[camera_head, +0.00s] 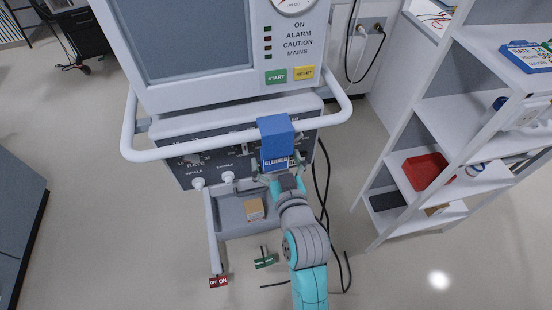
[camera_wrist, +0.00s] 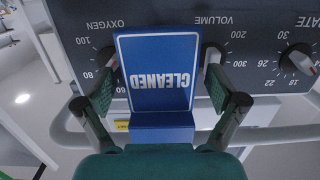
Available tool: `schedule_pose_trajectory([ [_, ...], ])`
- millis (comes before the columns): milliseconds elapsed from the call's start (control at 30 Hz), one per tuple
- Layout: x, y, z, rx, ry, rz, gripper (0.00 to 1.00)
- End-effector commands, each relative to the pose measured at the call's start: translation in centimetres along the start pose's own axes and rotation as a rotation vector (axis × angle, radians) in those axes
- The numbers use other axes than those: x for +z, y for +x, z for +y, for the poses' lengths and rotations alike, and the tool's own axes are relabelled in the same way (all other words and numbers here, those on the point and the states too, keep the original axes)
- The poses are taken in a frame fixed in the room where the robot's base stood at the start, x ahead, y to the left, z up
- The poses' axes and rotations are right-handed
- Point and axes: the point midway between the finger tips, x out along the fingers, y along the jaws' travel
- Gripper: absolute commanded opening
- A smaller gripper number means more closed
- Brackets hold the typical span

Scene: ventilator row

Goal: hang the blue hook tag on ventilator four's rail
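The blue hook tag (camera_head: 275,132), marked CLEANED, sits over the front bar of the white rail (camera_head: 205,146) on the ventilator (camera_head: 190,60). In the wrist view the tag's face (camera_wrist: 158,75) appears upside down, with the rail (camera_wrist: 262,134) passing at its blue hook end. My gripper (camera_head: 277,172) is at the tag's lower part. Its fingers (camera_wrist: 165,95) stand open on either side of the tag, with a clear gap on the right; the left finger is close to the tag's edge, contact unclear. No ventilator number is readable.
A white shelf unit (camera_head: 455,110) with a red bin (camera_head: 425,170) stands at right. Dark hoses (camera_head: 322,185) hang beside the ventilator. A small brown box (camera_head: 254,209) sits on its base. A grey cabinet (camera_head: 18,220) is at left; floor between is clear.

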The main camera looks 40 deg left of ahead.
Motion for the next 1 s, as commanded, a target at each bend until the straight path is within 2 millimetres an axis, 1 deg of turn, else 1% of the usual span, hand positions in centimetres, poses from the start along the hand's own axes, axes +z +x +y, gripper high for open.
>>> schedule_pose_trajectory([
  [300, 0.0, -0.1, 0.0, 0.0, 0.0, 0.0, 1.0],
  [367, 0.0, -0.3, 0.0, 0.0, 0.0, 0.0, 1.0],
  [467, 0.1, -1.1, 0.0, 0.0, 0.0, 0.0, 1.0],
  [567, 0.1, -2.7, 0.0, 0.0, 0.0, -0.001, 1.0],
  [800, 0.1, -7.5, 0.1, 0.001, 0.001, -0.001, 1.0],
  [1000, 0.1, -10.5, 0.1, 0.001, 0.001, -0.001, 1.0],
])
